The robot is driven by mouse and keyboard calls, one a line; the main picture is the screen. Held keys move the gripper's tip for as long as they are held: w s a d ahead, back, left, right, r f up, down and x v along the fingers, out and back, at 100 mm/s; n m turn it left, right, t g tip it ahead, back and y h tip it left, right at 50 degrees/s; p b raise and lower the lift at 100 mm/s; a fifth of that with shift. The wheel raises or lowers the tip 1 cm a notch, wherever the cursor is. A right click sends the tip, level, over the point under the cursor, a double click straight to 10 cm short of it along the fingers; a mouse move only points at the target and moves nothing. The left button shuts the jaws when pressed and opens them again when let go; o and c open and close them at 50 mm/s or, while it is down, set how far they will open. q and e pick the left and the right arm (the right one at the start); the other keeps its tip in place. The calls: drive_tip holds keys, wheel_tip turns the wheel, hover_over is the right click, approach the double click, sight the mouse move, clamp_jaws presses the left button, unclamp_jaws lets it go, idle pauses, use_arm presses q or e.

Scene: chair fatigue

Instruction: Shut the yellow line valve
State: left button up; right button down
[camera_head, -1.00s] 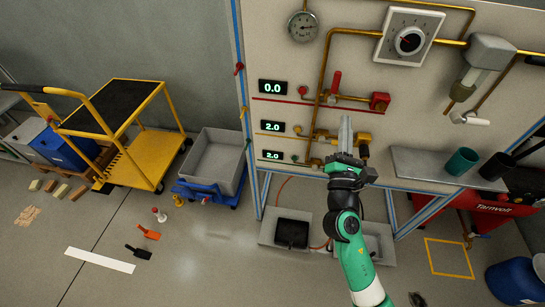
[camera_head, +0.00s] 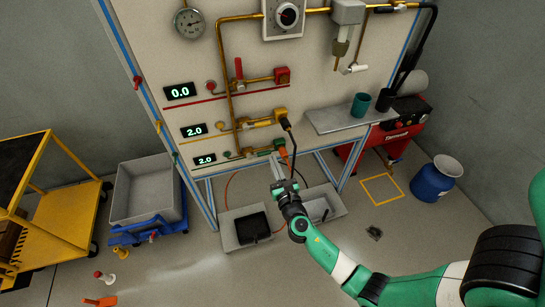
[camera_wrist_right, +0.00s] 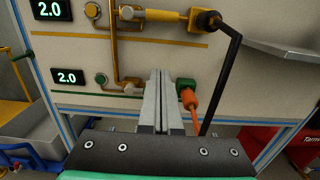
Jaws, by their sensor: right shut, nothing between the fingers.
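The yellow line's fitting (camera_head: 262,121) is a yellow body on the brass pipe, and it shows along the top of the right wrist view (camera_wrist_right: 160,15). A black bent rod or hose (camera_head: 287,126) hangs down from its right end, also in the right wrist view (camera_wrist_right: 226,75). The yellow line's display (camera_head: 194,130) reads 2.0. My right gripper (camera_head: 275,157) is shut and empty, below the yellow line, pointing at the panel. My left gripper is out of view.
The red line above has an upright red lever (camera_head: 239,70) and a display (camera_head: 180,91) reading 0.0. The lowest display (camera_head: 204,159) reads 2.0. A grey shelf (camera_head: 335,119) with a green cup (camera_head: 360,105) juts out at right. Grey basins (camera_head: 232,238) sit below.

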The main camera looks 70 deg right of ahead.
sight(259, 125)
drive_tip(key=w+d+r, duration=0.4)
drive_tip(key=w+d, duration=0.2)
drive_tip(key=shift+d+r, duration=0.25)
drive_tip(key=shift+p, duration=0.35)
drive_tip(key=shift+s+r+n, duration=0.1)
drive_tip(key=shift+r+n, duration=0.05)
drive_tip(key=shift+n, duration=0.15)
